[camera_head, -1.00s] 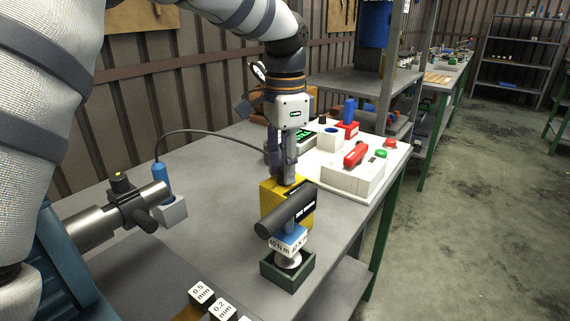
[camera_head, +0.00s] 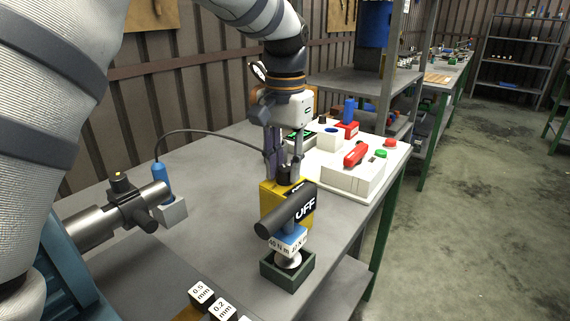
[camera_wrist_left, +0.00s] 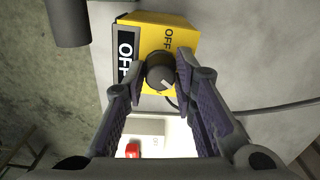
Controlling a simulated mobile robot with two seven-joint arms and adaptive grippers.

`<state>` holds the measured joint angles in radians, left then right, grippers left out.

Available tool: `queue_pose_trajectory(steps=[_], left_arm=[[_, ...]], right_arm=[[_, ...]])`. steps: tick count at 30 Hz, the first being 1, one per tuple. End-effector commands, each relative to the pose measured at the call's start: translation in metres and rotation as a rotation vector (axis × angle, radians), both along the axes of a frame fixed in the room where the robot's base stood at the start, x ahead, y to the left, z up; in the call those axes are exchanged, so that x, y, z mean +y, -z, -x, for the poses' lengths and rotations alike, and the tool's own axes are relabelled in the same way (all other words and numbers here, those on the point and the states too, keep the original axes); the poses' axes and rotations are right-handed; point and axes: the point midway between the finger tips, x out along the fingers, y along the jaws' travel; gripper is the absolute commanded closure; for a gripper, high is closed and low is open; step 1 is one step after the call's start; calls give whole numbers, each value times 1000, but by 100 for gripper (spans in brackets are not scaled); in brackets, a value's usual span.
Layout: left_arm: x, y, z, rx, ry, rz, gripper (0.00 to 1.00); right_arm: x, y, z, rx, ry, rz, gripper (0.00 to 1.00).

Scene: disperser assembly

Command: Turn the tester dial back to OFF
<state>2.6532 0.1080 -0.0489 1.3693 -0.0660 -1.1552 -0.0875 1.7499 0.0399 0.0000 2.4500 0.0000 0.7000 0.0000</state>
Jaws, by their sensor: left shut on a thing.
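The yellow tester box (camera_head: 270,203) stands on the bench, with a black display reading "OFF" (camera_head: 306,208). In the left wrist view the tester (camera_wrist_left: 187,33) has its round black dial (camera_wrist_left: 160,70) on the yellow face, with a pale pointer mark on its lower right part. "OFF" is also printed on the yellow beside the dial. My left gripper (camera_head: 284,176) comes down from above, its two fingers shut on the dial's sides, as the left wrist view shows (camera_wrist_left: 160,76). A dark cylinder in front hides part of the tester in the head view.
A dark cylindrical tool (camera_head: 286,211) stands in a green holder (camera_head: 288,276) right in front of the tester. A white panel with a red switch (camera_head: 356,154) lies behind to the right. A cable (camera_head: 210,133) runs behind the gripper. Bare bench lies left of the tester.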

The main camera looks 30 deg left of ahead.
Motion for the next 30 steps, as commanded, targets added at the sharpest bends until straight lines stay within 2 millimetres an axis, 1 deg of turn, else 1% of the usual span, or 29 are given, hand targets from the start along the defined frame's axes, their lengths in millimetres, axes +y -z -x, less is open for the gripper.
queue_pose_trajectory(steps=[6,12,28,29,30], left_arm=[[0,0,0,-2,-113,-1,100],[0,0,0,-2,-172,0,100],[0,0,0,-2,-194,0,100],[0,0,0,-2,-194,0,73],[0,0,0,-2,-194,0,64]], right_arm=[[0,0,0,0,0,0,60],[0,0,0,0,0,0,60],[0,0,0,-1,0,0,60],[0,0,0,-1,0,0,60],[0,0,0,-1,0,0,60]])
